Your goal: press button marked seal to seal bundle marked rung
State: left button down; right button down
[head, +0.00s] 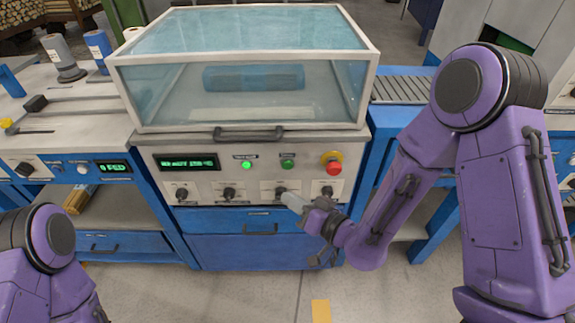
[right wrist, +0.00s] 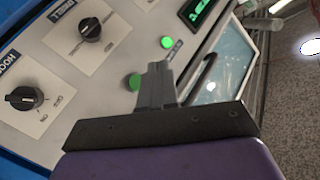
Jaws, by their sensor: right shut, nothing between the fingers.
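The sealing machine has a glass hood (head: 245,75) that is closed. A blue cylindrical shape (head: 253,78) shows through the glass; no label on it can be read. The front panel carries a brightly lit green button (head: 247,165) and a darker green button (head: 287,164), also in the right wrist view (right wrist: 133,81). Their small labels are not legible. My right gripper (head: 285,197) is shut and empty, in front of the panel below the darker button. In the right wrist view its fingers (right wrist: 155,68) appear beside that button; contact cannot be told. My left gripper is out of view.
A red knob on a yellow base (head: 332,160) sits right of the green buttons. Several black dials (head: 229,193) line the panel below, under a lit display (head: 187,162). A grey handle (head: 248,133) juts from the hood. A roller conveyor (head: 403,88) is at right.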

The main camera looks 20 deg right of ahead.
jog(key=w+d+p, duration=0.1)
jog(key=w+d, duration=0.1)
jog(key=w, duration=0.5)
dwell(2.0)
jog(key=shift+w+d, duration=0.1)
jog(key=shift+w, duration=0.25)
jog(key=shift+w+d, duration=0.1)
jog(key=shift+w, duration=0.25)
dwell(0.4)
dwell(0.4)
jog(key=shift+s+a, duration=0.2)
jog(key=shift+s, duration=0.55)
jog(key=s, duration=0.2)
jog(key=s+a, duration=0.1)
jog(key=s, duration=0.1)
jog(key=shift+s+a, duration=0.2)
jog(key=shift+s, duration=0.2)
